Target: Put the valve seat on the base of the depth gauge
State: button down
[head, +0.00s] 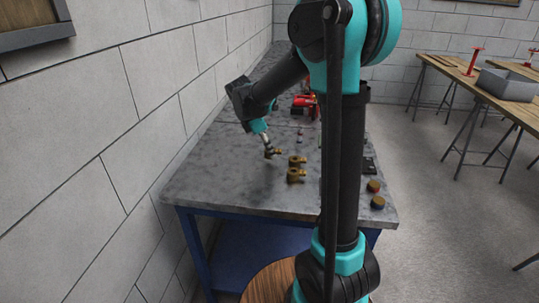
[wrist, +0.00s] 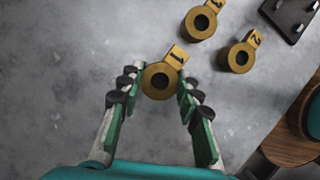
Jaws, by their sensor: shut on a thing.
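My gripper (wrist: 157,84) is shut on a brass ring-shaped part (wrist: 160,82) with a tab marked 1, possibly the valve seat. The part sits between the fingertips, its round hole facing the wrist camera. In the head view my gripper (head: 267,146) holds it just above or on the grey bench; I cannot tell which. Two similar brass parts, marked 3 (wrist: 201,22) and 2 (wrist: 240,57), lie up and right of it. A dark plate with small bright studs (wrist: 292,14) lies at the top right. I cannot make out for sure which thing is the depth gauge's base.
The grey bench (head: 215,180) runs along the wall at left. Two round brown pieces with dark tops (head: 374,186) (head: 378,202) lie near its right edge. A red device (head: 304,106) stands further back. The bench is clear left of my gripper.

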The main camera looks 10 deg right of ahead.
jog(key=shift+f, duration=1.3)
jog(key=shift+f, duration=0.15)
jog(key=c, duration=1.1)
grip_release()
jog(key=shift+o, duration=0.2)
